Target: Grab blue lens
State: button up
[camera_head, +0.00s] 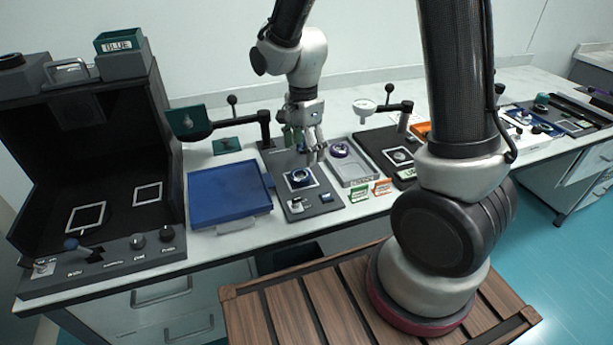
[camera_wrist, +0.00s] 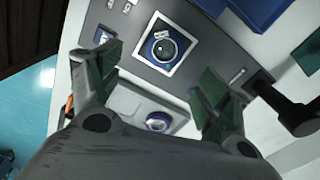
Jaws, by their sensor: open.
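The blue lens (camera_head: 300,177) is a small blue-rimmed disc lying inside a white square outline on a dark grey panel (camera_head: 318,208). In the wrist view the blue lens (camera_wrist: 164,48) shows above and between the fingertips, with a small pale tag on its upper edge. My gripper (camera_head: 314,158) is above the panel, close over the lens and apart from it. In the wrist view my gripper (camera_wrist: 152,75) has its two green-padded fingers spread wide with nothing between them.
A purple-rimmed lens (camera_head: 340,150) sits in a grey tray (camera_head: 356,172) to the right. A blue tray (camera_head: 228,196) lies to the left. A black stand (camera_head: 265,128) with a side arm rises behind. Small green and orange signs (camera_head: 382,187) stand in front.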

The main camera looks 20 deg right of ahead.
aim_at(301, 174)
jog(key=shift+f+m, duration=0.1)
jog(key=shift+m, duration=0.3)
jog(key=shift+f, duration=0.35)
jog(key=f, duration=0.7)
jog(key=shift+w+a, duration=0.2)
jog(key=shift+a, duration=0.05)
jog(key=shift+r, duration=0.1)
jog(key=c, duration=1.1)
